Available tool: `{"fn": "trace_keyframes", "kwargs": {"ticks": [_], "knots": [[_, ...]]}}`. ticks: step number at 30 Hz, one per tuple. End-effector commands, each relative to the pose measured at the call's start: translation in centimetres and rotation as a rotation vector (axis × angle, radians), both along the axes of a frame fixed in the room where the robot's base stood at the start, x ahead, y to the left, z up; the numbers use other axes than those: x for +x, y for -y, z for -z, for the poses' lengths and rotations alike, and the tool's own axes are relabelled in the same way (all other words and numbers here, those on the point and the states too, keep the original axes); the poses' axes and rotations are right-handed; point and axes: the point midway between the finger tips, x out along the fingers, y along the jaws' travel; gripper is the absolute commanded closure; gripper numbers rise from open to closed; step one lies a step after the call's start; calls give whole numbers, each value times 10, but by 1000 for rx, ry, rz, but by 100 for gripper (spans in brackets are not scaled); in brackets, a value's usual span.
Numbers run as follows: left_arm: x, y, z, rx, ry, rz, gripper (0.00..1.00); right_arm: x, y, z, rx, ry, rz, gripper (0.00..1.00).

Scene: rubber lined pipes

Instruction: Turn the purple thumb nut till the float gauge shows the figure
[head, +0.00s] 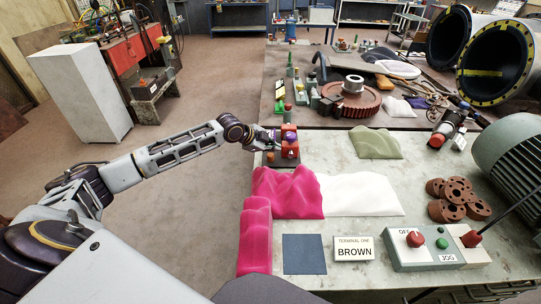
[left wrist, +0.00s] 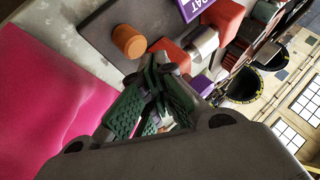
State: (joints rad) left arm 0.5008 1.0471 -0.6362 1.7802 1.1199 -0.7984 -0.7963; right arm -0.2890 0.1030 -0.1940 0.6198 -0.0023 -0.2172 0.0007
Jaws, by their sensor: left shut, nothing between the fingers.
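A small red device (head: 289,134) with purple on it stands on a dark base at the near table's far left edge. In the left wrist view it shows as red blocks (left wrist: 232,20), a silver cylinder (left wrist: 203,40) and a purple plate with partly cut-off white letters (left wrist: 193,8). A small purple piece (left wrist: 203,85), perhaps the thumb nut, shows beside my fingers, partly hidden. I cannot make out a float gauge or its figure. My left gripper (head: 277,136) is at the device's left side; in its wrist view (left wrist: 163,72) the green-padded fingers are shut and empty. My right gripper is out of view.
A pink cloth (head: 287,192) and a white cloth (head: 360,194) lie in front of the device. An orange-brown knob (left wrist: 128,41) stands close to my fingers.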

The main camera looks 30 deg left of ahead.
Motion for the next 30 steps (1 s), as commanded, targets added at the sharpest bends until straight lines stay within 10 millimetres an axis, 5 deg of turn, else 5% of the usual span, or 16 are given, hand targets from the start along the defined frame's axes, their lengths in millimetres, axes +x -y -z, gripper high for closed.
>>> {"fn": "trace_keyframes", "kwargs": {"ticks": [30], "knots": [[0, 0, 4, 0, -2, -1, 100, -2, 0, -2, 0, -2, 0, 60]]}}
